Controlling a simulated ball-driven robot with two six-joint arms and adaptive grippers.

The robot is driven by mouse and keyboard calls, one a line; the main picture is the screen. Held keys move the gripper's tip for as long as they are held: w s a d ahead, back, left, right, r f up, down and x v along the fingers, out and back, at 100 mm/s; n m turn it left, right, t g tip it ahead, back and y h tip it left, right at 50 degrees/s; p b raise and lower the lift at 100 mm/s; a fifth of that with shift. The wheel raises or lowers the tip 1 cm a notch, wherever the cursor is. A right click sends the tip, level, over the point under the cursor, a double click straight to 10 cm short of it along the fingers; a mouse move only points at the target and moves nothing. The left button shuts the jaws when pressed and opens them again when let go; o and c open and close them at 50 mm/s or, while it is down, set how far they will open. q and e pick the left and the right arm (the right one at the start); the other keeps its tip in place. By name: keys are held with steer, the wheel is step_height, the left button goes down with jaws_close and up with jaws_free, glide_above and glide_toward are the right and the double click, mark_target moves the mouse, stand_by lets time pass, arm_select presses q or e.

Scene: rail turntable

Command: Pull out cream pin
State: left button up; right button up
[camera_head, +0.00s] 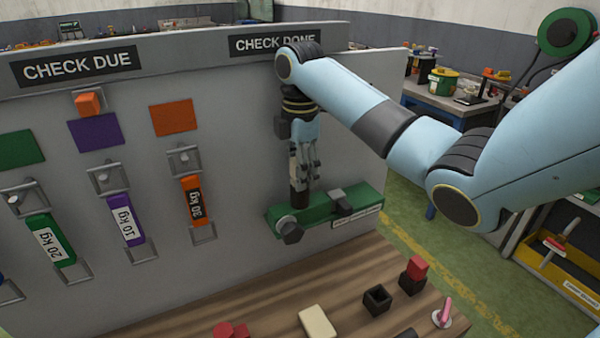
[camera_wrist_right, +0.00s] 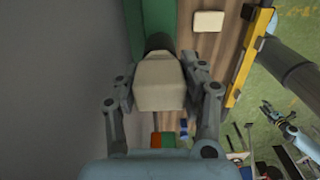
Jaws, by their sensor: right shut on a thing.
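The cream pin shows in the right wrist view as a pale, blocky head (camera_wrist_right: 160,82) between the two fingers of my right gripper (camera_wrist_right: 160,90). A dark round part (camera_wrist_right: 158,43) lies just beyond it, against a green strip. In the head view my right gripper (camera_head: 304,165) points down above the green fixture (camera_head: 322,213) on the grey panel, shut on the pin, which is mostly hidden by the fingers. A dark brown piece (camera_head: 299,196) shows below the fingertips, at the fixture. I cannot tell how deep the pin sits. My left gripper is not seen.
The wooden bench (camera_head: 275,295) below holds a cream block (camera_head: 317,322), a black open box (camera_head: 377,299) and red pieces (camera_head: 417,268). Labelled weights, such as the 30 kg one (camera_head: 193,200), hang on the panel to the left.

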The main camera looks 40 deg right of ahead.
steer(key=shift+r, duration=0.3)
steer(key=o, duration=1.3)
steer(key=shift+o, duration=0.3)
